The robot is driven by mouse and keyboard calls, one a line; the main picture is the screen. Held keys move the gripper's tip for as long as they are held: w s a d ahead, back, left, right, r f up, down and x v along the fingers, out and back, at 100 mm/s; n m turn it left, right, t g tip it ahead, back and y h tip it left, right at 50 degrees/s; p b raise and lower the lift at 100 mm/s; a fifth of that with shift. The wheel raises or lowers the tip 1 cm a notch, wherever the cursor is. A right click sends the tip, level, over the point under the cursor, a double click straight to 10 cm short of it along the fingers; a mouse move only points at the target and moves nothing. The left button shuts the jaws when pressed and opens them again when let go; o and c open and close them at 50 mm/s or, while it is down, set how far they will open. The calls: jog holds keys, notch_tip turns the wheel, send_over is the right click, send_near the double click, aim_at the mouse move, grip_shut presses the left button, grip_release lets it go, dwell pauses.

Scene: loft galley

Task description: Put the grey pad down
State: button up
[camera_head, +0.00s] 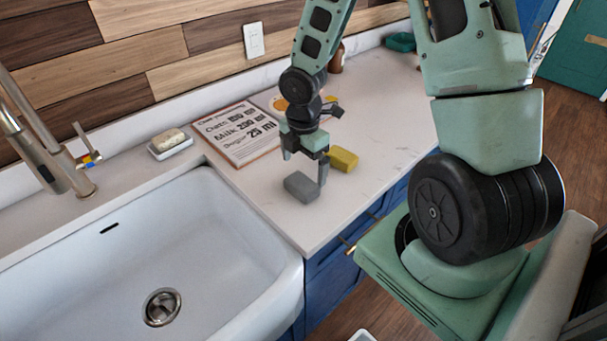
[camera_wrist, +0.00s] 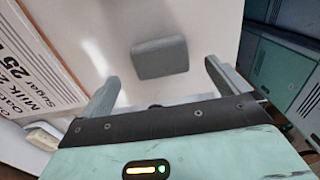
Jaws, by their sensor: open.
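The grey pad (camera_head: 301,187) lies on the pale countertop (camera_head: 375,110), a little back from the front edge beside the sink. My gripper (camera_head: 305,168) is above and just behind it with its fingers spread. In the wrist view the grey pad (camera_wrist: 160,57) lies beyond the fingertips, apart from both fingers, and the space between the fingers of my gripper (camera_wrist: 160,80) is empty. The pad's underside is hidden, but it appears to rest flat on the counter.
A yellow sponge (camera_head: 343,159) lies right of the gripper. A printed recipe board (camera_head: 237,133) lies behind it. A white sink (camera_head: 190,250) is at the left, with a faucet (camera_head: 45,150) and a soap dish (camera_head: 170,145). Bare counter lies to the right.

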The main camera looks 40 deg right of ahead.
aim_at(303, 181)
notch_tip(303, 181, up, 5)
jog(key=s+a+r+m, duration=0.2)
jog(key=a+r, duration=0.1)
jog(key=a, duration=0.3)
jog(key=s+a+r+m, duration=0.2)
jog(key=s+a+r, duration=0.1)
jog(key=a, duration=0.3)
jog(key=s+a+r+m, duration=0.5)
jog(key=s+a+m, duration=0.1)
jog(key=s+a, duration=0.5)
jog(key=shift+s+r+m+y+p, duration=0.15)
jog(key=shift+s+m+y+p, duration=0.25)
jog(key=shift+s, duration=0.5)
notch_tip(303, 181, down, 4)
jog(key=b, duration=0.3)
jog(key=shift+b, duration=0.4)
